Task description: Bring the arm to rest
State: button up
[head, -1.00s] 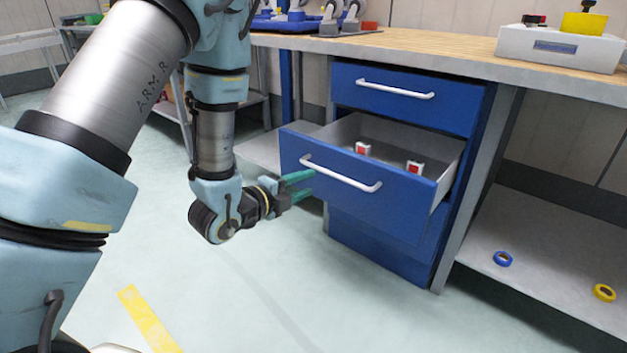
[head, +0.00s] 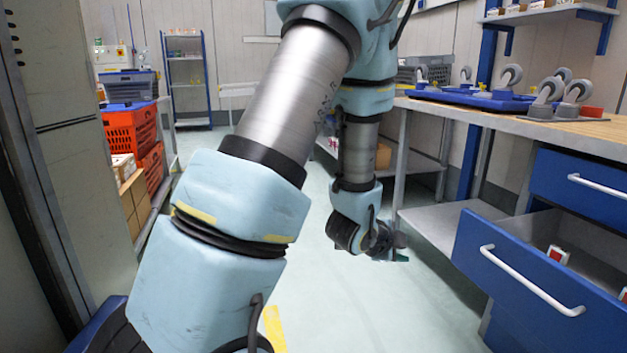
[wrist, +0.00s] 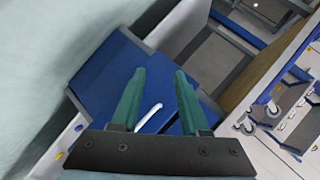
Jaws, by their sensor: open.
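My arm hangs bent in the middle of the head view, with my gripper (head: 392,248) low over the floor, left of the blue drawer unit. In the wrist view my gripper (wrist: 158,95) shows two green fingers spread apart with nothing between them. Beyond the fingers is the blue drawer front with a white handle (wrist: 148,117), apart from them. In the head view the open drawer (head: 540,275) stands pulled out, with a red-and-white item (head: 558,254) inside.
The workbench (head: 560,128) carries a blue tray (head: 470,98) and several casters. Orange totes (head: 130,130) stand at the left. A blue shelf rack (head: 187,75) is at the back. Pale floor around the gripper and beyond it is clear.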

jog(key=w+a+r+n+y, duration=0.15)
jog(key=a+n+y, duration=0.25)
jog(key=a+n, duration=0.5)
jog(key=s+a+r+n+g+y, duration=0.25)
jog(key=s+a+n, duration=0.3)
jog(key=a, duration=0.35)
jog(key=s+a+r+n+g+y, duration=0.1)
jog(key=s+a+n+g+y, duration=0.15)
jog(key=s+a+n, duration=0.5)
notch_tip(320, 180, up, 27)
jog(key=w+a+p, duration=0.2)
jog(key=p, duration=2.5)
jog(key=shift+r+m+g+h, duration=0.15)
jog(key=shift+m+g+h, duration=0.25)
jog(key=shift+a, duration=0.1)
